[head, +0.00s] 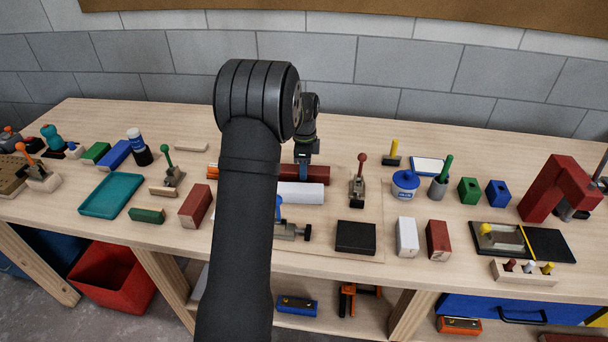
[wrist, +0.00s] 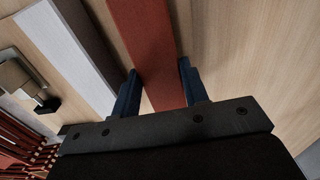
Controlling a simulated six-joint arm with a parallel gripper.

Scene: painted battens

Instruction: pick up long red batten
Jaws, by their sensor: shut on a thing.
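In the wrist view the red batten (wrist: 145,45) runs between the two blue fingers. My gripper (head: 302,170) reaches down over the batten from behind my arm. It is shut on the batten, with one finger on each side, as the wrist view shows (wrist: 158,88). I cannot tell whether the batten is clear of the bench top.
A white batten (head: 301,194) lies parallel, just in front of the red one. A red-knobbed clamp (head: 357,188) stands to the right, and a black block (head: 356,237) lies nearer the front. An orange end (head: 213,171) shows left of my arm. Bare bench (head: 250,136) lies behind.

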